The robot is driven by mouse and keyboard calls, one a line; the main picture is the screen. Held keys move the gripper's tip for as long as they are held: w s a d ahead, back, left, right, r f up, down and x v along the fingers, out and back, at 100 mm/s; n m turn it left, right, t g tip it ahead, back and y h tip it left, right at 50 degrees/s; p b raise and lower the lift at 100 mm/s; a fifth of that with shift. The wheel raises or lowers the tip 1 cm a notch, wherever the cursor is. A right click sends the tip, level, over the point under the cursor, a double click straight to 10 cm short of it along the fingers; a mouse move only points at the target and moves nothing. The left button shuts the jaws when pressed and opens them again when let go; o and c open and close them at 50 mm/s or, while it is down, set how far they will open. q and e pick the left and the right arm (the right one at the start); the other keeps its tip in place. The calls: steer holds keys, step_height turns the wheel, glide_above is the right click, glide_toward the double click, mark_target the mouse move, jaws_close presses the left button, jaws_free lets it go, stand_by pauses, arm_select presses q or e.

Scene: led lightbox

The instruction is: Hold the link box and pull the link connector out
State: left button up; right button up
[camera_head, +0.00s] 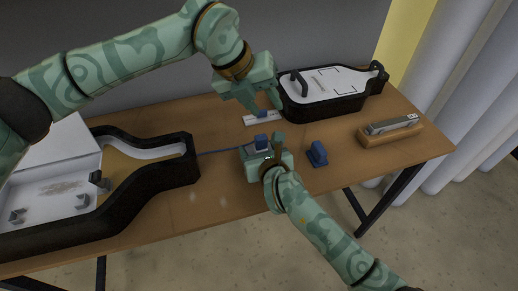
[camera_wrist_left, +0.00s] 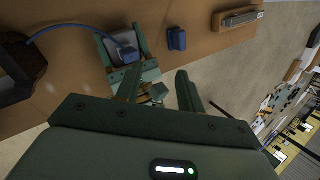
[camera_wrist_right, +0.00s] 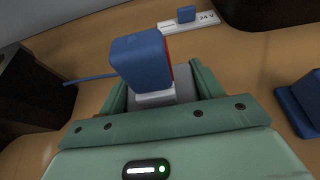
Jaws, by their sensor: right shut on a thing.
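The link connector is a blue block (camera_head: 261,142) with a blue cable running left to the black lightbox. It stands upright on a small white base, the link box (camera_wrist_right: 157,97), and a red edge shows on its right side. My right gripper (camera_wrist_right: 160,90) is shut on the white link box, with a finger on either side below the connector. The link box is mostly hidden by the fingers. My left gripper (camera_head: 264,106) is open and empty above the table, behind the connector; its spread fingers show in the left wrist view (camera_wrist_left: 157,82).
A white strip marked 24 V (camera_wrist_right: 205,21) with a blue plug lies behind the connector. A separate blue block (camera_head: 316,154) stands to the right. A wooden block with a metal bar (camera_head: 390,130) lies farther right. Black-framed cases (camera_head: 150,188) (camera_head: 325,105) stand left and at the back.

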mark_target(262, 136)
arm_select(q)
steer(key=shift+w+a+f+m+g+y, duration=0.15)
steer(key=shift+f+m+y, duration=0.15)
steer(key=shift+f+m, duration=1.65)
steer(key=shift+s+d+f+m+g+y, duration=0.1)
steer(key=shift+f+m+g+y, duration=0.15)
steer(key=shift+f+m, duration=1.65)
steer(key=shift+w+a+f+m+g+y, duration=0.1)
steer(key=shift+f+m+y, duration=0.25)
steer(key=shift+f+m, duration=1.6)
step_height(262, 136, up, 2)
steer(key=shift+m, duration=0.9)
jaws_close()
steer(key=shift+r, duration=0.15)
steer(key=shift+r, duration=1.2)
